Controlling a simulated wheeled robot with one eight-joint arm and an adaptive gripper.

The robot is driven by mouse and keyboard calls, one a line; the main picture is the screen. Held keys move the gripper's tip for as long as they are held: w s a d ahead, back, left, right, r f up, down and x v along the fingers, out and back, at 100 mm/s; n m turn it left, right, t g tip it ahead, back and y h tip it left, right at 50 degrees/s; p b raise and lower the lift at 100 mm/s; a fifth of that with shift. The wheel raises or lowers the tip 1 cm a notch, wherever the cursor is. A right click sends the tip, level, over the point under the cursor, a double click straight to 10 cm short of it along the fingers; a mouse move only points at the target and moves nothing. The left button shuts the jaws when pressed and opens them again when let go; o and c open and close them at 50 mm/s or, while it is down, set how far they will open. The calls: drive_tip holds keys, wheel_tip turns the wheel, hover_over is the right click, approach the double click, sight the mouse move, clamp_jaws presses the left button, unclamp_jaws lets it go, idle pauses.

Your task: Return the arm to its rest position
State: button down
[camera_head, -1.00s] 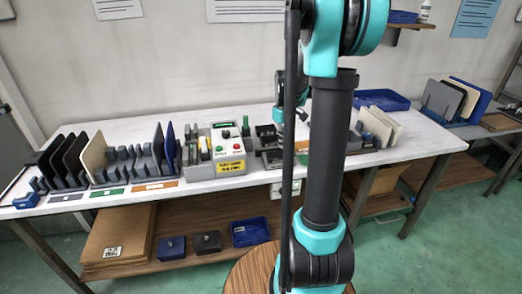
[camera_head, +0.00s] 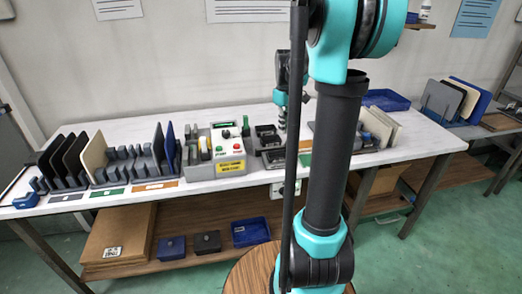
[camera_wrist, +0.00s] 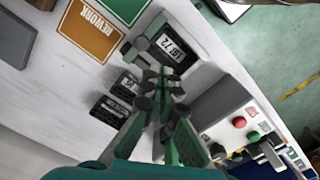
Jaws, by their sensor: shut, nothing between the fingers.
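My arm stands upright in the head view, with its teal and black links across the middle. My gripper (camera_wrist: 160,86) is shut and empty in the wrist view, its fingertips together. It points down over the white table (camera_wrist: 60,100), in front of a dark fixture with a "LOT 72" label (camera_wrist: 178,47). In the head view the gripper (camera_head: 283,122) shows small, left of my upright link, above the black fixtures on the table. Its exact height above them is hard to tell.
Racks with upright panels (camera_head: 94,152) stand at the left. A blue tray (camera_head: 387,100) and pale panels (camera_head: 379,126) are at the right. An orange REWORK plate (camera_wrist: 90,27) lies near the fixture.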

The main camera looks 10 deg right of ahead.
drive_tip(key=shift+r, duration=0.15)
drive_tip(key=s+a+f+m+t, duration=0.1)
drive_tip(key=s+a+f+m, duration=0.1)
drive_tip(key=s+f, duration=0.2)
drive_tip(key=s+a+f+m+t, duration=0.1)
drive_tip(key=s+a+f+m, duration=0.1)
drive_tip(key=s, duration=0.8)
drive_tip(key=s+a+f+m+t, duration=0.2)
drive_tip(key=s+a+f, duration=0.2)
drive_tip(key=s+f, duration=0.3)
drive_tip(key=shift+s, duration=0.55)
drive_tip(key=shift+w+d+r, duration=0.1)
